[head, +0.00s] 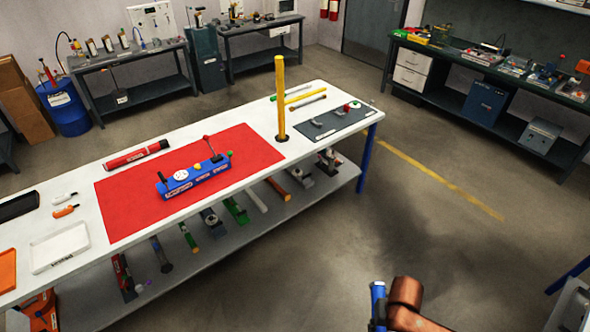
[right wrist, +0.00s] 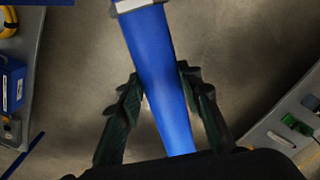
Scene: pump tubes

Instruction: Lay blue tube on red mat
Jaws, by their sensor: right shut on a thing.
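The blue tube (head: 378,298) shows at the bottom of the head view, over the floor in front of the table. In the right wrist view the blue tube (right wrist: 160,75) runs between the dark green fingers of my right gripper (right wrist: 158,80), which is shut on it. A silver-white band shows near its upper end. The red mat (head: 125,205) lies flat on the white table, well to the left of the tube. A blue pump block (head: 196,178) with a red-tipped lever stands on the mat. My left gripper is not in view.
A yellow post (head: 280,100) stands upright on the white table (head: 330,98), right of the mat. A red tube (head: 137,155) lies behind the mat. A grey mat (head: 335,122) with small parts is at the right end. The mat's front left part is bare.

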